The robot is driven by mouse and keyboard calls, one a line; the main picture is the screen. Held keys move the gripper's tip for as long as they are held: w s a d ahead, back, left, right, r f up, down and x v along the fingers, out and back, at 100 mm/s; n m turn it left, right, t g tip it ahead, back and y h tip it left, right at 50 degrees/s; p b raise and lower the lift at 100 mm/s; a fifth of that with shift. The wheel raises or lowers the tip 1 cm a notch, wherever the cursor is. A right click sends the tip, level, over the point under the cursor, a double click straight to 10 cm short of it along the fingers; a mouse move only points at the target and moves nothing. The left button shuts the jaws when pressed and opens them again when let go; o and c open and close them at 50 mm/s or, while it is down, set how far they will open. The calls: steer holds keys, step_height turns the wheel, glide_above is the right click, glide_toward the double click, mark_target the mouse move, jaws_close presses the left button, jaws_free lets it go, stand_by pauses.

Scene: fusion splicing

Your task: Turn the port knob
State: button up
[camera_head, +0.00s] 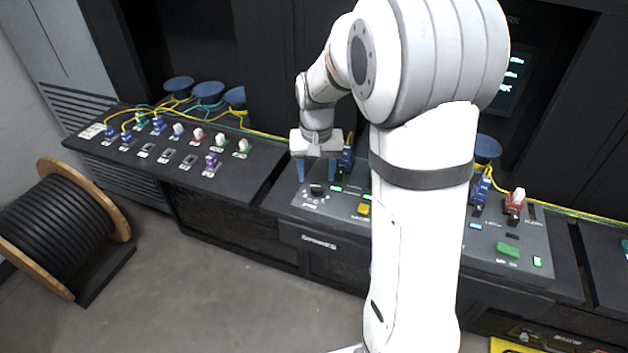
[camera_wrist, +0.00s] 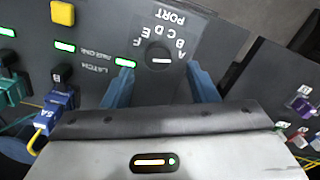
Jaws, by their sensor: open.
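The port knob (camera_wrist: 159,59) is a black round knob with a white pointer line, set in the dark panel. In the wrist view, letters A to F run around it and the word PORT is printed beside it. The knob (camera_head: 316,189) also shows in the head view on the left part of the console. My gripper (camera_wrist: 160,82) is open, its two blue fingers apart on either side of the knob. In the head view my gripper (camera_head: 316,172) hangs just above the knob. Contact with the knob cannot be told.
A yellow button (camera_head: 363,209) and green-lit indicators sit right of the knob. Blue connector 5A (camera_wrist: 55,112) with a yellow cable is close to my gripper. A connector panel (camera_head: 180,145) stands to the left, a cable spool (camera_head: 62,230) on the floor. My arm hides the middle of the console.

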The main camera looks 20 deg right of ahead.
mark_target(317, 186)
steer(key=shift+d+f, duration=0.15)
steer(key=shift+f, duration=1.7)
